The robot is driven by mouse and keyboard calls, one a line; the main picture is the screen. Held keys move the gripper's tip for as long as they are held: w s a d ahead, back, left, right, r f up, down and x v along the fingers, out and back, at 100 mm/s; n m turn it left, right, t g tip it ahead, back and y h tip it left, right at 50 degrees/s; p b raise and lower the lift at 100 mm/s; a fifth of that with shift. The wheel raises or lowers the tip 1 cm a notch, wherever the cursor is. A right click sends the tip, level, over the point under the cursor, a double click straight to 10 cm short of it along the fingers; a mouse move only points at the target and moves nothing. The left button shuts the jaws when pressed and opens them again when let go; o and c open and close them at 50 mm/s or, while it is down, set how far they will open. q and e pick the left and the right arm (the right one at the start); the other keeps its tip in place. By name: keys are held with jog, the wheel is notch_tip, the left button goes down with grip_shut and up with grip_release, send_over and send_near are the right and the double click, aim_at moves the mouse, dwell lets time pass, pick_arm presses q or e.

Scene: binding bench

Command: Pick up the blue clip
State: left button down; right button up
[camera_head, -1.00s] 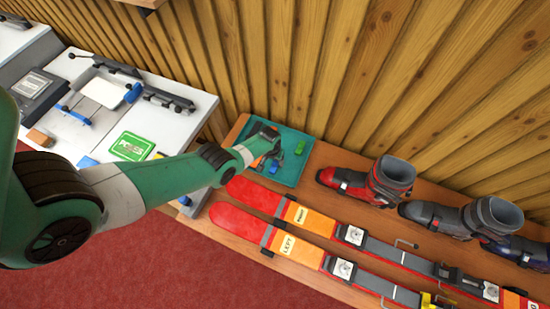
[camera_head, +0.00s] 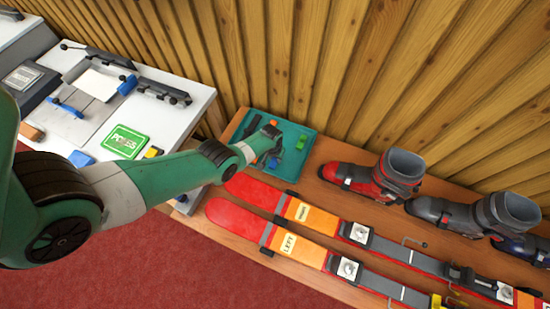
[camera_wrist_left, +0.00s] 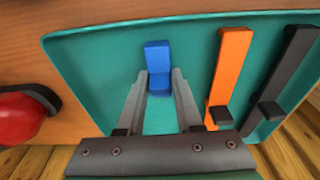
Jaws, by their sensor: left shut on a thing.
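The blue clip (camera_wrist_left: 158,66) stands out against the teal tray (camera_wrist_left: 95,60) in the left wrist view, between the tips of my left gripper (camera_wrist_left: 162,82). The fingers are shut on it. In the head view my left gripper (camera_head: 268,152) is over the tray (camera_head: 306,136), largely hidden by its own wrist, with a small blue patch of the clip (camera_head: 274,163) showing beside it. Whether the clip touches the tray floor is unclear. My right gripper is not in view.
Red skis (camera_head: 245,229) and ski boots (camera_head: 385,178) lie to the right. A wooden wall (camera_head: 300,60) stands behind.

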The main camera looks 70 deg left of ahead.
pick_arm(q)
jog(key=shift+r, duration=0.1)
jog(key=r+p, duration=0.4)
jog(key=shift+d+r+p, duration=0.2)
jog(key=shift+p, duration=0.15)
jog(key=w+d+r+p, duration=0.3)
jog(key=d+r+p, duration=0.5)
jog(key=d, duration=0.5)
jog(key=shift+w+r+p, duration=0.2)
jog(key=shift+w+p, duration=0.1)
jog(key=shift+p, duration=0.45)
